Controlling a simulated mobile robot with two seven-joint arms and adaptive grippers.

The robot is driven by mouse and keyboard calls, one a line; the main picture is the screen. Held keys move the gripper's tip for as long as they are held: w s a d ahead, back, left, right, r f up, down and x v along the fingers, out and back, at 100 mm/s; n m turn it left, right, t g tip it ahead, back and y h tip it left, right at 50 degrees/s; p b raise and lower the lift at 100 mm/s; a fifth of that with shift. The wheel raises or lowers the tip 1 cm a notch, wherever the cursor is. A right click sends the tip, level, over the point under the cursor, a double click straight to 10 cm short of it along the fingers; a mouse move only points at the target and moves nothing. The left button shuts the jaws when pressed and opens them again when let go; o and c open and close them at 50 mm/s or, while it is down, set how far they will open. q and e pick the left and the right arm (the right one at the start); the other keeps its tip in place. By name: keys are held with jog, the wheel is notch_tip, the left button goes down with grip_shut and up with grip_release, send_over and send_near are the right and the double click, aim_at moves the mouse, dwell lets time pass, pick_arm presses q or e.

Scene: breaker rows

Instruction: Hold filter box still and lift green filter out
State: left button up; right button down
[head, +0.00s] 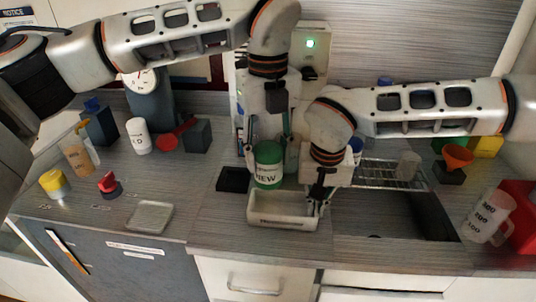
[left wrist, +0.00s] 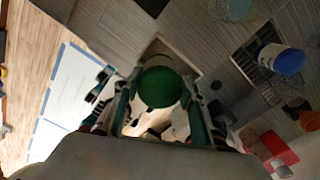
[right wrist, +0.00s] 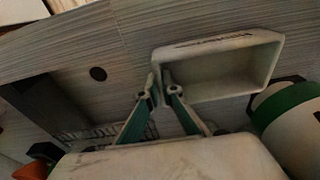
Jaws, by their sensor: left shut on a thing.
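The green filter (head: 268,152), a green-topped cylinder with a white lettered band, is upright between the fingers of my left gripper (head: 268,160), which is shut on it. The left wrist view shows its green top (left wrist: 160,86). The pale open filter box (head: 283,222) sits at the counter's front. The filter appears raised, at the box's back edge in the head view. The right wrist view shows the box (right wrist: 220,68) with a bare visible interior and the filter (right wrist: 290,110) apart from it. My right gripper (right wrist: 164,90) is shut on the box's end wall.
A dark sink opening (head: 395,215) lies right of the box, with a wire rack (head: 385,174) behind it. A small black tray (head: 233,179) is at the left. A measuring jug (head: 488,220) stands far right. The counter's front edge is close to the box.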

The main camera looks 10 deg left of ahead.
dwell(0.4)
jog(key=c, duration=2.2)
grip_release()
jog(key=shift+o, duration=0.2)
